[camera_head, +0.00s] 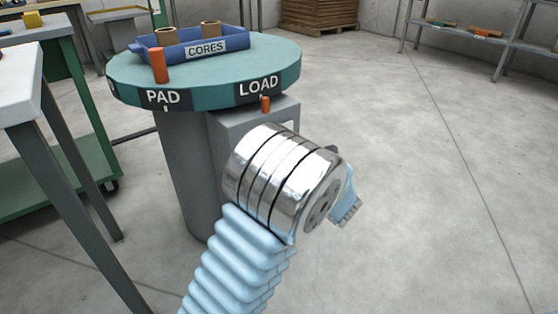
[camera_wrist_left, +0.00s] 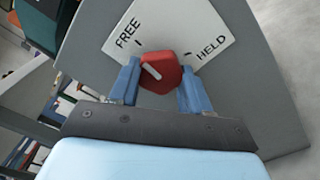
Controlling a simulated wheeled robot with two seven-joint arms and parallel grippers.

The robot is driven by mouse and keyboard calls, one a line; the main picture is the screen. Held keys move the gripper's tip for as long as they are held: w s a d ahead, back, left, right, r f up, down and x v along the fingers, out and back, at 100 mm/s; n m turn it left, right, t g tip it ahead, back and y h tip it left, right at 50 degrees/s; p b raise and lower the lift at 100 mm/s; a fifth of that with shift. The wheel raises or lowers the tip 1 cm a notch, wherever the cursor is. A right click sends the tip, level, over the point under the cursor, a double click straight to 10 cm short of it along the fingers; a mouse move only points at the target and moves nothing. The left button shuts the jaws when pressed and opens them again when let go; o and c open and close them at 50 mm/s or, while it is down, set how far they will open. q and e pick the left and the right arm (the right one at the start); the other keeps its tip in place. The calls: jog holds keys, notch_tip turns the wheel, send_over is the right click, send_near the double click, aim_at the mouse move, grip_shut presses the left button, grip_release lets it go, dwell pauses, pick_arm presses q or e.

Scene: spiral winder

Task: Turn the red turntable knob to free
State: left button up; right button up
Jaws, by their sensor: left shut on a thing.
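The red knob (camera_wrist_left: 155,77) sits on a white plate (camera_wrist_left: 200,28) marked FREE and HELD, in the left wrist view. Its white line slants to the upper left, on the FREE side. My left gripper (camera_wrist_left: 160,86) has its two blue fingers on either side of the knob, shut on it. In the head view my silver wrist hides the knob. The green turntable (camera_head: 285,65) stands on a grey pedestal (camera_head: 185,160), with PAD and LOAD labels on its rim. My right gripper is not in view.
A blue CORES tray (camera_head: 235,42) with brown cores and an upright orange peg (camera_head: 159,66) stand on the turntable. A small orange pointer (camera_head: 265,104) is below LOAD. A table (camera_head: 20,85) is at the left. The floor at the right is clear.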

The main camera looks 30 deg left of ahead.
pick_arm(q)
jog(key=shift+n, duration=0.4)
jog(key=o, duration=1.1)
jog(key=shift+c, duration=0.2)
jog(key=p+v, duration=0.1)
jog(key=v, duration=1.3)
jog(key=shift+w, duration=0.1)
